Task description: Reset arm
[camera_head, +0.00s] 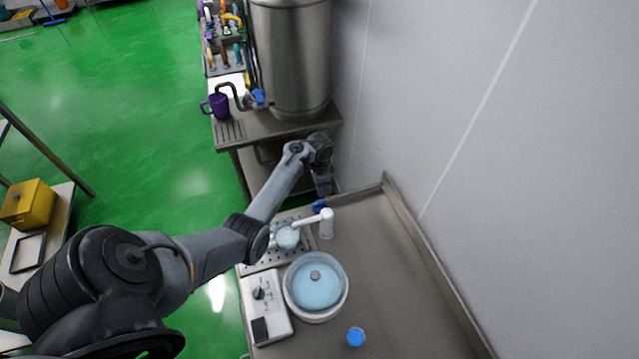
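My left arm reaches in from the lower left across the counter. Its gripper (323,188) is at the far end, pointing down near the back edge of the steel counter (385,265). The fingers are small and dark, so I cannot tell whether they are open or shut, and no held object can be made out. My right gripper is not in view.
A purple mug (219,106) stands by the steel tank (293,60). A grey wall bounds the right.

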